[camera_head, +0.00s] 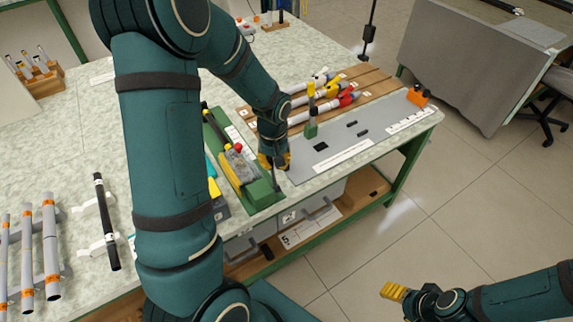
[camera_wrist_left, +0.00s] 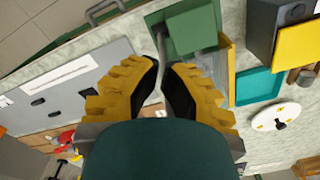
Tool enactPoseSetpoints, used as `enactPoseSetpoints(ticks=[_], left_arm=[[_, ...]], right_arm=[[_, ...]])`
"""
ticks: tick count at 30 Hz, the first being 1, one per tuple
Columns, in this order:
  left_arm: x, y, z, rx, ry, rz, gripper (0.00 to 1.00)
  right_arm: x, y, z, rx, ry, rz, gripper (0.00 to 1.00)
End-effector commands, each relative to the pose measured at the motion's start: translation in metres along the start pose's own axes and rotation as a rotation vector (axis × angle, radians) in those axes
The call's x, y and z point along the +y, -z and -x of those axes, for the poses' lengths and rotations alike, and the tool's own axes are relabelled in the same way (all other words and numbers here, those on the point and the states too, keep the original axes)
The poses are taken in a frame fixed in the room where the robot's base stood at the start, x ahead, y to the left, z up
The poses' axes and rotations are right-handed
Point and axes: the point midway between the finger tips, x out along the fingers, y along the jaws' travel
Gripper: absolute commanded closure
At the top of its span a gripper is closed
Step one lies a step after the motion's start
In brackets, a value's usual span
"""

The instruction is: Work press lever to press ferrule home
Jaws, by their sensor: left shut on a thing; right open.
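The press is a long green base (camera_head: 262,192) near the table's front edge, with a yellow-grey body and a red knob (camera_head: 238,147) on top. My left gripper (camera_head: 273,160) is at its right side. In the left wrist view my left gripper (camera_wrist_left: 161,75) has its yellow fingers closed around a thin grey bar, the press lever (camera_wrist_left: 161,42), beside the press's green block (camera_wrist_left: 192,30). The grip itself is partly hidden by the fingers. I cannot make out the ferrule. My right gripper (camera_head: 393,292) is open and empty, over the floor at lower right, away from the table.
A grey panel (camera_head: 370,140) with dark slots lies right of the press; a green, black and yellow upright piece (camera_head: 311,112) stands at its left end. Rods with coloured ends lie on a wooden rack (camera_head: 370,78) behind. Grey tubes (camera_head: 50,250) lie at far left. My left arm hides the table's middle.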

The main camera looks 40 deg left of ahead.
Motion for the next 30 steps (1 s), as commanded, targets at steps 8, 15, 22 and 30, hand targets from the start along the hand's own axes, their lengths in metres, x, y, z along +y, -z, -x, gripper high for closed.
enactPoseSetpoints(ticks=[8, 15, 22, 30], left_arm=[[0.013, -0.022, 0.0, 0.0, -0.001, -0.002, 1.0], [0.024, -0.041, -0.001, 0.0, -0.001, -0.002, 1.0], [0.035, -0.059, 0.0, 0.001, -0.002, -0.003, 1.0], [0.047, -0.08, 0.0, 0.001, -0.001, -0.003, 1.0]], right_arm=[[0.002, 0.0, -0.004, 0.0, 0.0, 0.0, 0.36], [0.003, -0.001, -0.008, 0.0, 0.0, 0.0, 0.36], [0.004, -0.001, -0.011, 0.0, 0.0, 0.0, 0.36], [0.006, -0.001, -0.016, 0.0, 0.0, 0.0, 0.36]])
